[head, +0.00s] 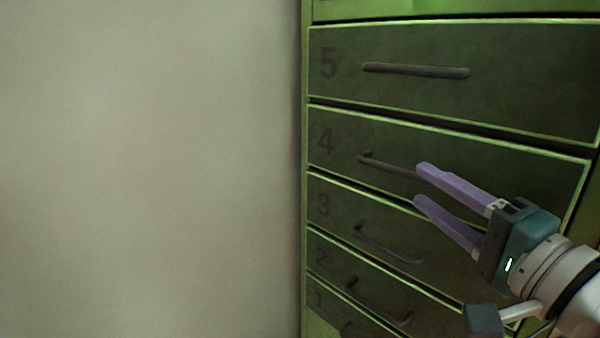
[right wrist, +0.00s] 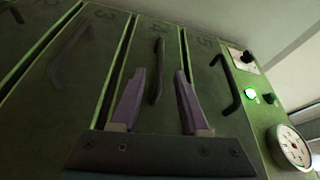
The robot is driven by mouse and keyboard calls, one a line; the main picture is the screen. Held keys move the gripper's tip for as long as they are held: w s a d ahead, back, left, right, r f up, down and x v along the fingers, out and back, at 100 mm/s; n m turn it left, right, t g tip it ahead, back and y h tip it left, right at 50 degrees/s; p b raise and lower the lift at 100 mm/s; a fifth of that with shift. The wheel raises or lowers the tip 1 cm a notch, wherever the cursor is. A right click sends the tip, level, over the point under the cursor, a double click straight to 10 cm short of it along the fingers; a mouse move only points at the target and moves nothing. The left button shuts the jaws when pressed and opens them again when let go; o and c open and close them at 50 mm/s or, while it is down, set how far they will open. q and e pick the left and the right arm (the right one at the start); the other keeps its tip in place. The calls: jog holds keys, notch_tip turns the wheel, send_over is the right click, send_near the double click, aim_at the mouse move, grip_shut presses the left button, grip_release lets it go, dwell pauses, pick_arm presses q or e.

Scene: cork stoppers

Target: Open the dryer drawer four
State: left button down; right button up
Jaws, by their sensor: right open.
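Drawer four (head: 325,165) is a dark green front marked "4" in the green cabinet, and it looks shut and flush with its neighbours. Its dark bar handle (head: 375,163) runs across the front, with its right part hidden behind my gripper in the head view. My right gripper (head: 418,184), with purple fingers, is open and empty in front of this handle. In the right wrist view the handle (right wrist: 157,72) shows between the two fingertips (right wrist: 159,74); I cannot tell how far away it is. My left gripper is not in view.
Drawer five (head: 500,100) is above, with its own handle (head: 415,70); drawer three (head: 325,213) is below. Both look shut. A bare wall (head: 150,170) is at left.

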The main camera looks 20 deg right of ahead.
aim_at(409, 177)
jog(key=w, duration=0.6)
jog(key=shift+w+r+b, duration=0.15)
jog(key=shift+r+b, duration=0.05)
jog(key=shift+b, duration=0.2)
grip_shut()
dwell(1.0)
